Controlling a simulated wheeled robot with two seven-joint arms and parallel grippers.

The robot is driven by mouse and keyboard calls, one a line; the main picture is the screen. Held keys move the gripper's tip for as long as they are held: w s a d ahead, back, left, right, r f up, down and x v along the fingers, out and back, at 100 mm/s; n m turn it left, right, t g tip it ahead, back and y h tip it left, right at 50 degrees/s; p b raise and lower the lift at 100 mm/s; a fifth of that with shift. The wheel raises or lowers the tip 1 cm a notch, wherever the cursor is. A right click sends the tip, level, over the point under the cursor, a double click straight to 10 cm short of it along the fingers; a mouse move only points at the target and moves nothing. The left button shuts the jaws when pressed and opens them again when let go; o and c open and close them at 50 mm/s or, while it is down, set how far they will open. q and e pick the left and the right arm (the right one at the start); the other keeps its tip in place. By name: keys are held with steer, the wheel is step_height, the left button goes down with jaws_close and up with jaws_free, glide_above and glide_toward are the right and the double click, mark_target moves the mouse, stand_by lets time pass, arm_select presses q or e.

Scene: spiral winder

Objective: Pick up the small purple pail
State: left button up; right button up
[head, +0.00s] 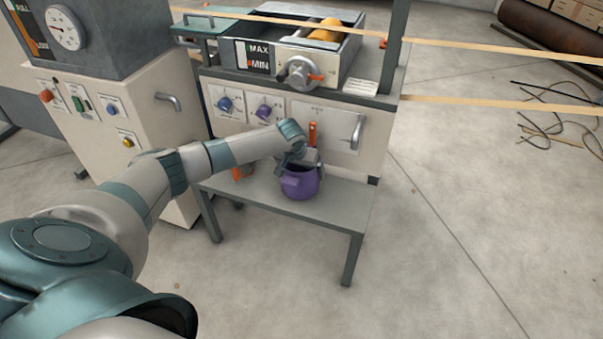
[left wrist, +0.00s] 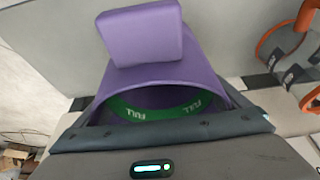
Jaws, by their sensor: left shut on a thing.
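The small purple pail (head: 301,186) is upright at the grey bench, with a purple block-like tab on its side. Whether its base touches the bench top I cannot tell. My left gripper (head: 291,160) reaches in from the left and is shut on the pail near its rim. In the left wrist view the pail (left wrist: 150,82) fills the middle, its tab at the top. A green band marked FULL (left wrist: 155,107) runs around its inside. The dark gripper lies across the near side of the pail and hides part of it. My right gripper is not in view.
The grey bench (head: 340,205) stands before a pale machine cabinet (head: 385,130) with knobs and a handle. An orange item (head: 243,173) lies left of the pail, partly behind my arm. A gauge cabinet (head: 130,120) stands left. Tan bands (head: 500,102) cross at right; the floor at front right is clear.

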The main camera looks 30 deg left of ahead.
arm_select(q)
steer(key=s+d+p, duration=0.2)
steer(key=s+d, duration=0.2)
steer(key=s, duration=1.3)
steer(key=shift+s, duration=0.25)
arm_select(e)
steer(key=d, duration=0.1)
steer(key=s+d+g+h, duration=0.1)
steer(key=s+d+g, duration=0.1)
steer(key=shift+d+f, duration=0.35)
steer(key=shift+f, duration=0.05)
arm_select(q)
steer(key=shift+d+f, duration=0.1)
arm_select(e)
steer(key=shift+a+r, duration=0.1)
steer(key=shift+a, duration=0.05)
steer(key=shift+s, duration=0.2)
